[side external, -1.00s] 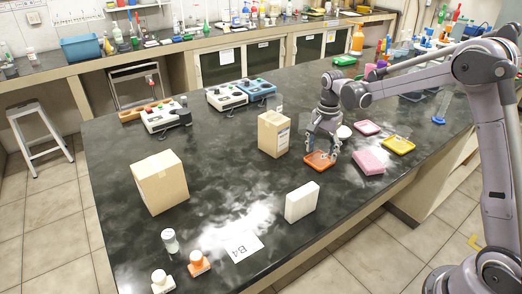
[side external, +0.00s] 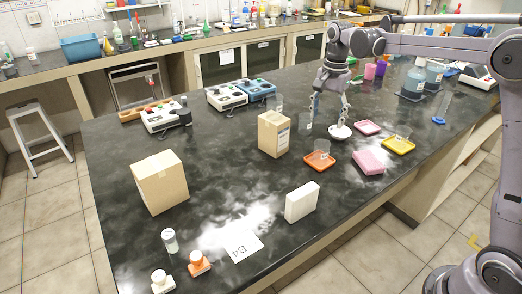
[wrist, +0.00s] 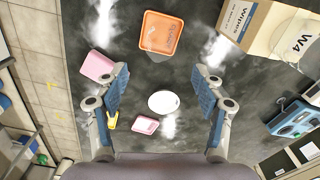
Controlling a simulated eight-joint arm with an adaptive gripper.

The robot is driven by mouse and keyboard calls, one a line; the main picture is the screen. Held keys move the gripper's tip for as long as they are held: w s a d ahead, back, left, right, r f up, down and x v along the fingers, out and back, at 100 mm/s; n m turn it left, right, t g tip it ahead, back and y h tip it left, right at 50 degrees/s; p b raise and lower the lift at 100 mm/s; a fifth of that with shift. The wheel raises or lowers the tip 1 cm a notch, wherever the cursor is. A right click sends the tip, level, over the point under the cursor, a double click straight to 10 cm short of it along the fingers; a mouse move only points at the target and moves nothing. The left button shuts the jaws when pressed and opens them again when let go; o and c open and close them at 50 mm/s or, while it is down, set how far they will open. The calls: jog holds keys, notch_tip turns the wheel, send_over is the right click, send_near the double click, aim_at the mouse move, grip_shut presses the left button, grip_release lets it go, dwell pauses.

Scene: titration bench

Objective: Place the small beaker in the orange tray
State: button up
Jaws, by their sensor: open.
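The orange tray (side external: 310,167) lies on the dark bench to the right of a cardboard box. A small clear beaker (side external: 322,147) stands in it, apart from my gripper. In the wrist view, the orange tray (wrist: 177,19) is at the top centre and the clear beaker (wrist: 153,39) shows faintly within it. My gripper (side external: 330,110) is open and empty, raised above the bench behind the tray, near a white dish. In the wrist view, my gripper's (wrist: 161,84) two blue-padded fingers are spread wide with nothing between them.
A white round dish (side external: 340,132) sits just behind the tray. A pink box (side external: 369,162), pink tray (side external: 367,127) and yellow tray (side external: 398,147) are to the right.

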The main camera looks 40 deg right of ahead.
jog(key=s+a+r+n+t, duration=0.3)
jog(key=s+a+n, duration=0.35)
jog(key=s, duration=0.35)
jog(key=s+a+f+n+t, duration=0.2)
jog(key=s+n, duration=0.2)
jog(key=s, duration=0.1)
jog(key=s+a+f+n+t, duration=0.1)
jog(key=s+f+n+t, duration=0.1)
jog(key=s+f+n, duration=0.1)
jog(key=s+n, duration=0.1)
jog(key=s, duration=0.1)
jog(key=shift+s+a+f, duration=0.2)
jog(key=shift+s+a, duration=0.1)
jog(key=shift+a, duration=0.05)
